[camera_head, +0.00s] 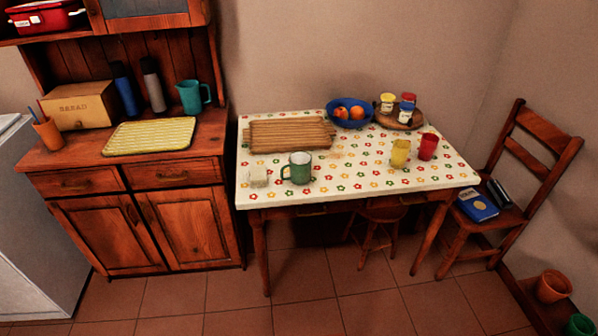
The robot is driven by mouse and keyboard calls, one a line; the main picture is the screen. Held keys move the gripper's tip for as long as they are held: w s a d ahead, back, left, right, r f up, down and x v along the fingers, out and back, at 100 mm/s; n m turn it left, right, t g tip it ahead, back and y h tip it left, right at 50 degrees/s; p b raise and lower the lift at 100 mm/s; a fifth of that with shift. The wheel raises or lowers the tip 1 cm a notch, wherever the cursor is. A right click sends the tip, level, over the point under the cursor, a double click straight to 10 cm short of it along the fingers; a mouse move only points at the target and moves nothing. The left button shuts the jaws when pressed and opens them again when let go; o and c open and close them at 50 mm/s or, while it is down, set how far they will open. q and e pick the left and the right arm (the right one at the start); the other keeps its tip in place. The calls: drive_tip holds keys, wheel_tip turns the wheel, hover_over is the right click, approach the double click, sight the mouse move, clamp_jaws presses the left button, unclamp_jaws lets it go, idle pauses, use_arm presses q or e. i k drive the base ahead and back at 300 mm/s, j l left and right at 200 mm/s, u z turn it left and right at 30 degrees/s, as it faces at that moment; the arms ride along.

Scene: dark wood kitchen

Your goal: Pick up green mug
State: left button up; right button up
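The green mug (300,174) stands upright near the front left of the table with the flowered top (345,185). It has a pale rim, and its handle points left. Nothing touches it that I can see. Neither of my grippers shows in the head view.
A yellow cup (400,153) and a red cup (428,146) stand right of the mug. A blue fruit bowl (349,113) and a round wooden tray (417,122) sit at the back. A stool (380,216) is under the table; a chair (505,218) stands at right. Floor in front is clear.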

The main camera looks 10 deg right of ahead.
sight(300, 163)
drive_tip(key=i+j+z, duration=0.1)
drive_tip(key=i+j, duration=0.15)
drive_tip(key=i+j+z, duration=0.1)
drive_tip(key=i+j, duration=0.15)
drive_tip(key=j, duration=0.15)
drive_tip(key=i+j+z, duration=0.1)
drive_tip(key=j, duration=0.25)
drive_tip(key=i+j+z, duration=0.15)
drive_tip(key=i+j, duration=0.15)
drive_tip(key=i+j+z, duration=0.1)
drive_tip(key=j, duration=0.35)
drive_tip(key=i+j+z, duration=0.1)
drive_tip(key=i+j, duration=0.15)
drive_tip(key=j, duration=0.15)
drive_tip(key=i+j+z, duration=0.1)
drive_tip(key=j, duration=0.3)
drive_tip(key=i, duration=0.1)
